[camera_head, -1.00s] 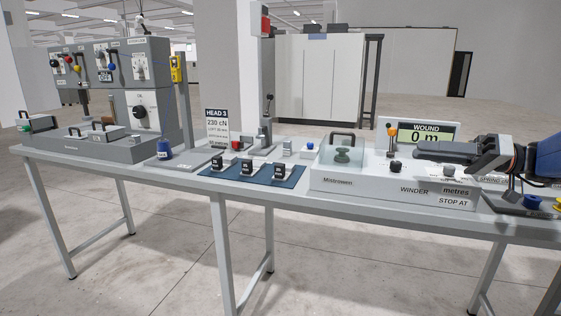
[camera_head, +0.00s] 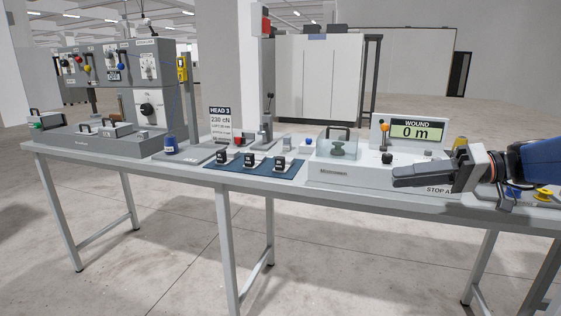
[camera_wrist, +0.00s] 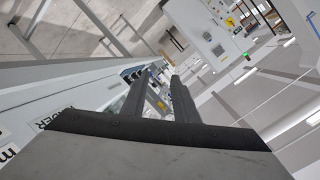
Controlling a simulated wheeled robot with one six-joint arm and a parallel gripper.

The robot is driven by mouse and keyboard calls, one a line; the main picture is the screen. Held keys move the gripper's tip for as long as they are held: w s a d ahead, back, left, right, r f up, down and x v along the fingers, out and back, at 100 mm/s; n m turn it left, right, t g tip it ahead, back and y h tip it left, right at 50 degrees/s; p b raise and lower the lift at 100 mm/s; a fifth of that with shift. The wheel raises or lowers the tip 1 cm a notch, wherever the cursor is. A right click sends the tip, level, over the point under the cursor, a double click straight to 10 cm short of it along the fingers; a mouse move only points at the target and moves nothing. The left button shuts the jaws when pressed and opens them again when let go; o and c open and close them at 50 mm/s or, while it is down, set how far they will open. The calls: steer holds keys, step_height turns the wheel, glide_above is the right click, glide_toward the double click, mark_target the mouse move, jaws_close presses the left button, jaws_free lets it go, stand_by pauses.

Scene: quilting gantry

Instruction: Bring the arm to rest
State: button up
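My gripper (camera_head: 402,176) is at the right of the head view, in front of the winder box (camera_head: 335,175) and covering part of its front labels. It points left and looks roughly level. In the wrist view the two dark fingers of my gripper (camera_wrist: 160,76) stand apart, with a gap and background showing between them. Nothing is held. Whether the fingers touch the winder cannot be told, but they appear to be in front of it.
The long grey bench (camera_head: 300,190) runs across the view. A display reading 0 m (camera_head: 417,131), a clear cover (camera_head: 338,142) and a blue mat (camera_head: 250,170) with several black blocks are on it. Open floor (camera_head: 350,255) lies in front.

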steer(key=s+a+f+m+g+h, duration=0.1)
steer(key=s+a+f+m+h, duration=0.2)
steer(key=s+f, duration=0.35)
steer(key=s+a+f+g+h, duration=0.1)
steer(key=s+a+f+h, duration=0.3)
steer(key=f, duration=0.4)
steer(key=s+d+f+m+t+h, duration=0.1)
steer(key=s+d+f+t+h, duration=0.1)
steer(key=s+d+f+h, duration=0.5)
steer(key=shift+s+d+f+m+t+h, duration=0.3)
steer(key=shift+s+d+f+t+h, duration=0.1)
steer(key=shift+s+f, duration=0.4)
steer(key=shift+w, duration=0.1)
